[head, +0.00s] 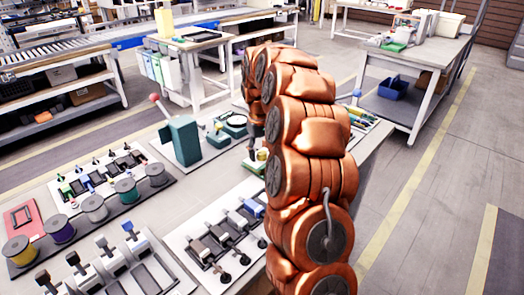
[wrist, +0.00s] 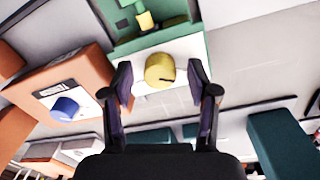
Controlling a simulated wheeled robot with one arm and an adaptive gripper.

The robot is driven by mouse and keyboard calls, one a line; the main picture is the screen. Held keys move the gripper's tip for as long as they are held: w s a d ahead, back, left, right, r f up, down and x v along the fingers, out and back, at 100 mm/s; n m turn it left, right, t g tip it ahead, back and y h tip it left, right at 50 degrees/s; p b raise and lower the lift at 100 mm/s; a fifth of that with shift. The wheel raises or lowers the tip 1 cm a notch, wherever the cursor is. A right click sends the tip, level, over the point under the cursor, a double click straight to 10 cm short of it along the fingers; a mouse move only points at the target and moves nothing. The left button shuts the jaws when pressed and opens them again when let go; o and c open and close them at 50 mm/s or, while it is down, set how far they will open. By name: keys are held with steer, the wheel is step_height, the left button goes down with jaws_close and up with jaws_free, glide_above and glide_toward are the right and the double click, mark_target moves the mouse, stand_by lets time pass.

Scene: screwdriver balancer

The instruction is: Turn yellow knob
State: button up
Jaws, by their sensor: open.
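The yellow knob (wrist: 160,70) is round with a dark mark on its face. It sits on a white plate (wrist: 190,50) in the upper middle of the wrist view. My gripper (wrist: 161,82) is open, with one dark finger to the left of the knob and one to the right. Gaps show between the fingers and the knob, and nothing is held. In the head view, my arm hides most of the gripper, and a small yellow piece (head: 262,154) shows beside it; I cannot tell for sure that it is the knob.
A blue knob (wrist: 64,107) on an orange box lies left of my gripper in the wrist view. A dark green block (wrist: 280,145) stands at lower right. In the head view, a green lever press (head: 184,140) and several spools stand on the bench left of my arm.

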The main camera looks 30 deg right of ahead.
mark_target(260, 153)
step_height(260, 153, up, 12)
steer(key=shift+a, duration=0.3)
stand_by(0.4)
